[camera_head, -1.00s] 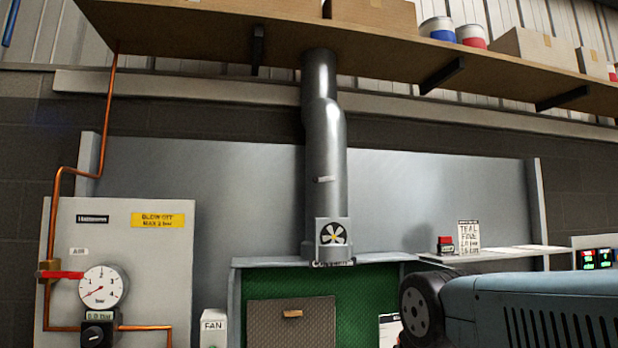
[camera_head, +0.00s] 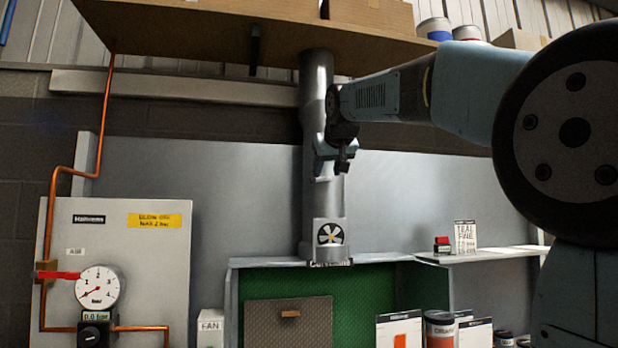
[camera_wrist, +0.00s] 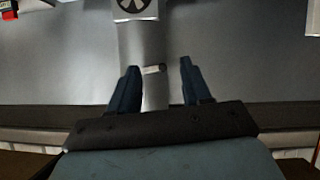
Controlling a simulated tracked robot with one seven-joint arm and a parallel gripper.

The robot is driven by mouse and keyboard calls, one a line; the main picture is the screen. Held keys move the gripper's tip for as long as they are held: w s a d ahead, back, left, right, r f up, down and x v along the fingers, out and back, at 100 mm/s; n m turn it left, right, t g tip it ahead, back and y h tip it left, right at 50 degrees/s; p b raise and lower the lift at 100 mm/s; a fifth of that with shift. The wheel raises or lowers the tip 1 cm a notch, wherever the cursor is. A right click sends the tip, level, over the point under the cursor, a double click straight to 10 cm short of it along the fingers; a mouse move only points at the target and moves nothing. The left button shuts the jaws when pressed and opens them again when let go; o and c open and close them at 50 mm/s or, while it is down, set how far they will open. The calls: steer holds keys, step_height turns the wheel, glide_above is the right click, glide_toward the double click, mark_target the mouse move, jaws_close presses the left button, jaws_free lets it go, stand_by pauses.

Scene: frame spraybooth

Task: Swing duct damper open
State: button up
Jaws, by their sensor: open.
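The grey metal duct (camera_head: 326,205) runs upright from the booth top to the shelf. It also shows in the wrist view (camera_wrist: 136,46). A small pale damper lever (camera_wrist: 153,69) sticks out across the duct in the wrist view, between my two blue fingers. In the head view the lever is mostly hidden by my gripper (camera_head: 334,162), which is in front of the duct at lever height. My gripper (camera_wrist: 158,68) is open, with one finger on each side of the lever. I cannot tell whether a finger touches it.
A wooden shelf (camera_head: 210,35) with boxes and tins overhangs the duct. A fan emblem plate (camera_head: 330,233) sits at the duct's foot above the green-lined booth (camera_head: 375,292). A gauge panel (camera_head: 140,250) with copper pipe stands left. The grey back panel beside the duct is clear.

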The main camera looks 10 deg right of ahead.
steer(key=t, duration=0.1)
glide_toward(312, 179)
steer(key=x, duration=0.8)
steer(key=shift+d, duration=0.15)
jaws_close()
stand_by(0.4)
